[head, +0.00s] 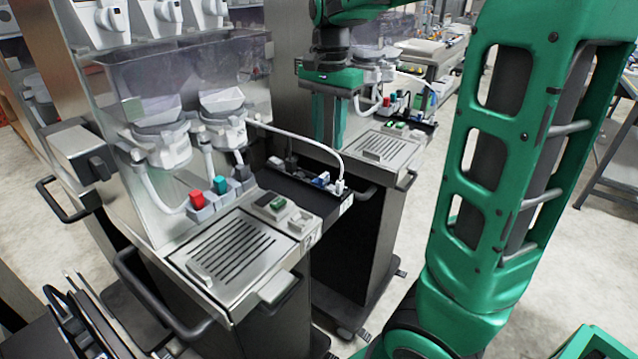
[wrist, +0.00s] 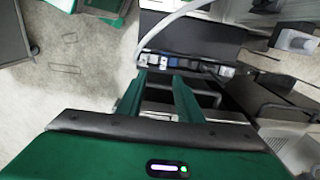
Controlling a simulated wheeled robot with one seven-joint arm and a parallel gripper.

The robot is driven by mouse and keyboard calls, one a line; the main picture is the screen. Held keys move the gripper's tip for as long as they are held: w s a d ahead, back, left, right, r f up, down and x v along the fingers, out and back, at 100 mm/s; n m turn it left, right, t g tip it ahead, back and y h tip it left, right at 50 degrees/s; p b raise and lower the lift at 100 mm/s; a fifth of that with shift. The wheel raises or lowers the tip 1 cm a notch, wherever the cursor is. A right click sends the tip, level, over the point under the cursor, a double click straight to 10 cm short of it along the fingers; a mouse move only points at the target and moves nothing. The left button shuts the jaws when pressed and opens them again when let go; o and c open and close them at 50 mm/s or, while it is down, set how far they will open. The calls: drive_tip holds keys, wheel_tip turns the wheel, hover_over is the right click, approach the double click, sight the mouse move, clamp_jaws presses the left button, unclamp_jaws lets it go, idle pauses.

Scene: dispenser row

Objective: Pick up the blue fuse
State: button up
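A small blue fuse (head: 321,179) sits in a dark strip between the two dispenser units in the head view. It also appears as a small blue patch in the wrist view (wrist: 181,60), just beyond the right fingertip. My gripper (head: 329,143) hangs pointing down above and behind the strip in the head view, apart from the fuse. In the wrist view my gripper (wrist: 162,78) shows two green fingers with an empty gap between them. The small parts around the fuse are hard to tell apart.
A white cable (head: 300,140) arches over to a white plug (head: 340,186) beside the fuse. The near dispenser (head: 235,255) has red, teal and dark knobs and a grated tray. A second dispenser (head: 385,145) stands behind. Pale floor (head: 450,270) is open at the right.

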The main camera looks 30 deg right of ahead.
hover_over(325, 175)
drive_tip(key=f, duration=0.5)
drive_tip(key=shift+s+d, duration=0.15)
drive_tip(key=shift+d, duration=0.05)
drive_tip(key=shift+a+f, duration=0.15)
drive_tip(key=shift+f, duration=1.2)
drive_tip(key=shift+a+f, duration=0.1)
drive_tip(key=shift+f, duration=1.25)
clamp_jaws()
